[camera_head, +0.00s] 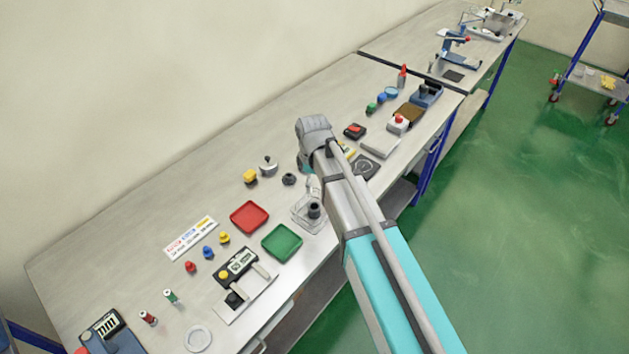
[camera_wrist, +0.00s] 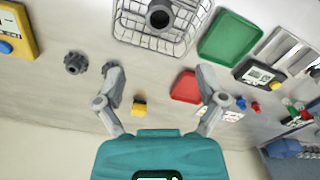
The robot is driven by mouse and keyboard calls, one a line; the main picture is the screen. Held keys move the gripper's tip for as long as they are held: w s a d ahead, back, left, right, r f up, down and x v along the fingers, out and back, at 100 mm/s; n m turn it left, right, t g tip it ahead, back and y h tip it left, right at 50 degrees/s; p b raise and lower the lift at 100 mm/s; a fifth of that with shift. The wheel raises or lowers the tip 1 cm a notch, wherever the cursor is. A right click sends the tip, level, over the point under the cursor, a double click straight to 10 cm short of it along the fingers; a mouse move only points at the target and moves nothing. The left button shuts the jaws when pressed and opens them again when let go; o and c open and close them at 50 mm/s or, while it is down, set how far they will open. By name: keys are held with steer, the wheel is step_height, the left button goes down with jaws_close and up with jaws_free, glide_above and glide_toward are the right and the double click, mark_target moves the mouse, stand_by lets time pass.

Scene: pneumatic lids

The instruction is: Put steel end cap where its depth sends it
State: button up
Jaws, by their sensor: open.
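A silvery steel end cap (camera_head: 268,168) stands on the bench between a yellow cap (camera_head: 250,177) and a dark grey cap (camera_head: 289,179). In the wrist view a grey piece, apparently this cap, is mostly hidden behind the left finger. My gripper (camera_wrist: 158,72) is open and empty above the bench; the arm mostly hides it in the head view. A red tray (camera_head: 249,217) and a green tray (camera_head: 281,242) lie nearby. A black gauge with a display (camera_head: 238,266) sits in front of them. A printed sign (camera_head: 190,239) lies behind; its text is too small to read.
A wire basket (camera_wrist: 130,32) holding a dark cylinder (camera_wrist: 159,16) stands near the front edge. Small red (camera_head: 191,267), blue (camera_head: 207,252) and yellow (camera_head: 224,238) knobs stand by the sign. Several devices crowd the bench beyond my arm. The bench behind the caps is clear.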

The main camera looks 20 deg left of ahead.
stand_by(0.8)
steer(key=s+d+m, duration=0.2)
steer(key=d+m, duration=0.7)
steer(key=d, duration=0.9)
steer(key=s+d+m, duration=0.3)
steer(key=d+m, duration=0.6)
steer(key=d, duration=1)
steer(key=shift+s+d, duration=0.25)
steer(key=shift+d, duration=0.05)
step_height(320, 180, down, 4)
steer(key=b, duration=0.4)
steer(key=shift+a, duration=0.1)
steer(key=shift+r, duration=0.1)
